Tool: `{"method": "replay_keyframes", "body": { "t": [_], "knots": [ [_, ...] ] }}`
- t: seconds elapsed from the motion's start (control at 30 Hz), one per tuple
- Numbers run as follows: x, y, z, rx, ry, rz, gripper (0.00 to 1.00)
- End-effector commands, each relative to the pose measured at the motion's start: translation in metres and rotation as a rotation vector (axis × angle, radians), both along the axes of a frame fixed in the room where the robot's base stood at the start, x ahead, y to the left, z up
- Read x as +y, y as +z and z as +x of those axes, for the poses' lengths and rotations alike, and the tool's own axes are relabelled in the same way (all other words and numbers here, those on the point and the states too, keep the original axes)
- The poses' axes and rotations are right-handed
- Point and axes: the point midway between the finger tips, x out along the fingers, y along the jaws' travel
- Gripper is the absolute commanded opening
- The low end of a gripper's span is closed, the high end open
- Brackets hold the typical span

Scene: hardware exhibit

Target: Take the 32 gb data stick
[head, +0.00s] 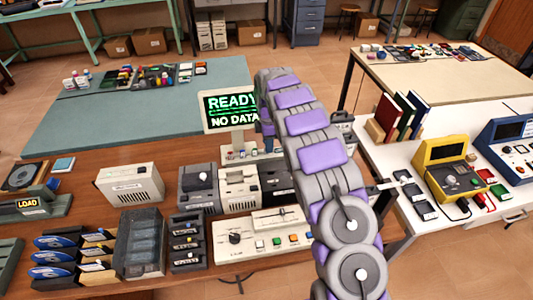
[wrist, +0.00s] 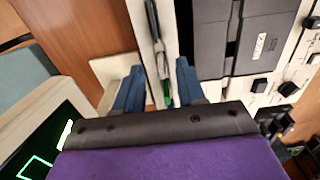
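My gripper (wrist: 158,85) shows in the wrist view with its two blue fingers spread apart. A narrow dark strip with a small green part (wrist: 168,101) lies between the fingers, along a pale panel edge. I cannot tell whether it is a data stick, and no grip on it shows. In the head view my grey and purple arm reaches up past the monitor (head: 232,108), which reads "READY NO DATA"; the gripper itself is hidden there. No 32 gb label is readable in either view.
The brown bench holds a cream box (head: 130,185), a dark rack (head: 187,243), a cream control panel (head: 262,234) and blue-labelled items (head: 53,257). A yellow device (head: 452,165) and books (head: 398,115) stand on the white table at right. In the wrist view a dark-fronted machine (wrist: 235,40) stands close beside the right finger.

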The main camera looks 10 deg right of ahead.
Motion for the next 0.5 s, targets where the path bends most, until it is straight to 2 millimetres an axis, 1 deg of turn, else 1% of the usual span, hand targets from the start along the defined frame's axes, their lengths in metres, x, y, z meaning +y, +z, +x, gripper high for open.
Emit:
{"method": "replay_keyframes", "body": {
  "t": [0.03, 0.1, 0.17, 0.4, 0.5],
  "knots": [
    [0.000, -0.012, 0.000, 0.002, 0.000, 0.000, 0.39],
    [0.000, -0.022, 0.000, 0.003, 0.000, 0.001, 0.39],
    [0.000, -0.027, -0.001, 0.003, 0.000, 0.000, 0.39],
    [0.000, -0.028, -0.001, 0.002, 0.000, 0.000, 0.39],
    [0.000, -0.028, -0.001, 0.002, 0.000, 0.000, 0.31]
  ]
}}
